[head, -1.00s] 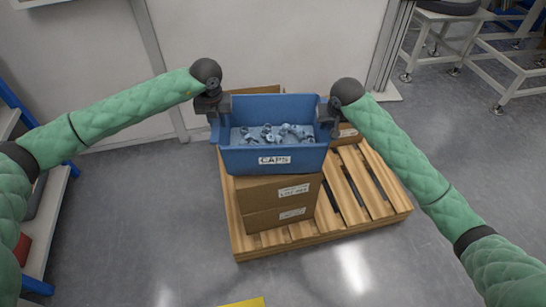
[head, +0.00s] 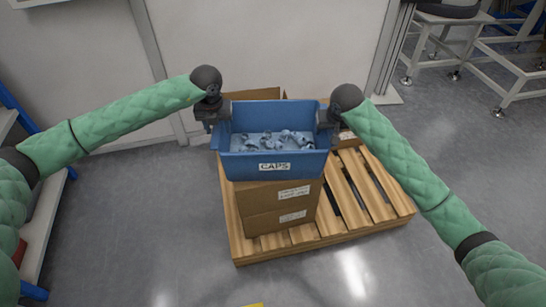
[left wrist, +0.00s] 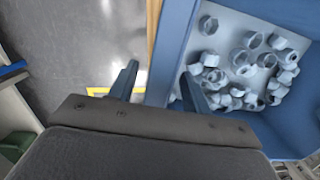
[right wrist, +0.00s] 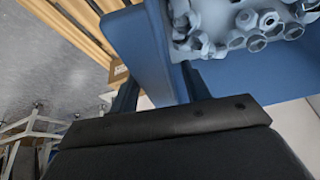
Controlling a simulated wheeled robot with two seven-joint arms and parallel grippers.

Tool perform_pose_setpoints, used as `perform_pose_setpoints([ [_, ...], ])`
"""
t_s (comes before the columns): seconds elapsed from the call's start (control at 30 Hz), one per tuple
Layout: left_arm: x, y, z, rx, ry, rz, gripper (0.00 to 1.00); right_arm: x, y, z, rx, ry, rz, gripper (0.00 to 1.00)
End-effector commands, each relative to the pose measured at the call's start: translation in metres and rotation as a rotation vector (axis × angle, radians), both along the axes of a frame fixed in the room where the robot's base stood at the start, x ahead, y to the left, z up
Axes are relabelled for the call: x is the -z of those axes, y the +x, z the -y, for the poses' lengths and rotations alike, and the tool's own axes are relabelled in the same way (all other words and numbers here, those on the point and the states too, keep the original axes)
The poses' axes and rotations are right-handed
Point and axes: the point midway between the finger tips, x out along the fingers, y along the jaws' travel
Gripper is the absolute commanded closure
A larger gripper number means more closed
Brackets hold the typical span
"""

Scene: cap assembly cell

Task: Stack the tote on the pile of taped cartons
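The blue tote (head: 243,168), labelled CAPS, holds several grey caps (head: 275,141) and is level over the taped cartons (head: 281,212). I cannot tell whether its base touches the top carton, since the tote hides that surface. My left gripper (head: 215,124) is at the tote's left side; in the left wrist view its fingers (left wrist: 158,80) straddle the tote's wall (left wrist: 172,45), one inside and one outside. My right gripper (head: 326,122) is at the right side; in the right wrist view its fingers (right wrist: 160,85) straddle that wall (right wrist: 148,55). Both appear closed on the tote.
The cartons stand on the left part of a wooden pallet (head: 372,205), whose right slats are bare. Another carton (head: 256,94) shows behind the tote. A wall (head: 270,45) stands behind the pallet. A shelf (head: 45,215) is at the left; the floor in front is clear.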

Motion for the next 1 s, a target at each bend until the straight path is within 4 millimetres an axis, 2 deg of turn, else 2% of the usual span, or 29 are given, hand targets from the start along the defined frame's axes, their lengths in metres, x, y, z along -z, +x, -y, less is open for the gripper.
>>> perform_pose_setpoints([
  [0.27, -0.009, 0.000, 0.000, 0.000, -0.001, 0.002, 0.52, 0.001, 0.000, 0.000, 0.000, 0.000, -0.001, 0.53],
  [0.37, -0.021, -0.001, 0.000, 0.000, -0.001, 0.003, 0.52, 0.001, 0.000, 0.000, 0.000, 0.000, -0.001, 0.53],
  [0.8, -0.099, -0.011, 0.001, 0.000, -0.001, 0.002, 0.52, 0.001, 0.000, 0.000, 0.000, 0.000, -0.001, 0.53],
  [1.0, -0.116, -0.014, 0.001, 0.001, 0.000, 0.000, 0.52, 0.001, 0.000, 0.000, 0.000, 0.000, -0.001, 0.53],
])
